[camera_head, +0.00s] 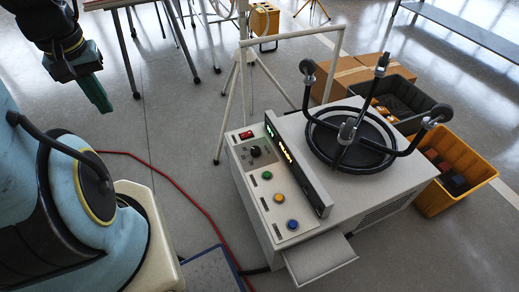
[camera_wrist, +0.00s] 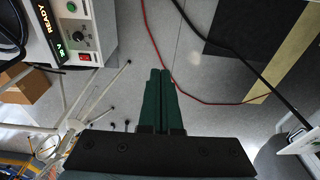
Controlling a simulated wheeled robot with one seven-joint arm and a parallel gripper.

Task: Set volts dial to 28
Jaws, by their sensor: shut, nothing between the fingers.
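The volts dial (camera_head: 255,151) is a black round knob on the light control panel of a white cart-like unit (camera_head: 345,215). Its pointer setting is too small to read. The dial also shows at the upper left of the wrist view (camera_wrist: 80,38). My gripper (camera_head: 102,106) hangs at the upper left, well apart from the dial. Its green fingers (camera_wrist: 161,74) are together and empty, over bare floor.
A red switch (camera_head: 246,135), an orange button (camera_head: 279,199) and a blue button (camera_head: 292,224) share the panel. A white tripod stand (camera_head: 229,100) rises behind the unit. A red cable (camera_head: 190,195) crosses the floor. A yellow bin (camera_head: 455,195) stands at the right.

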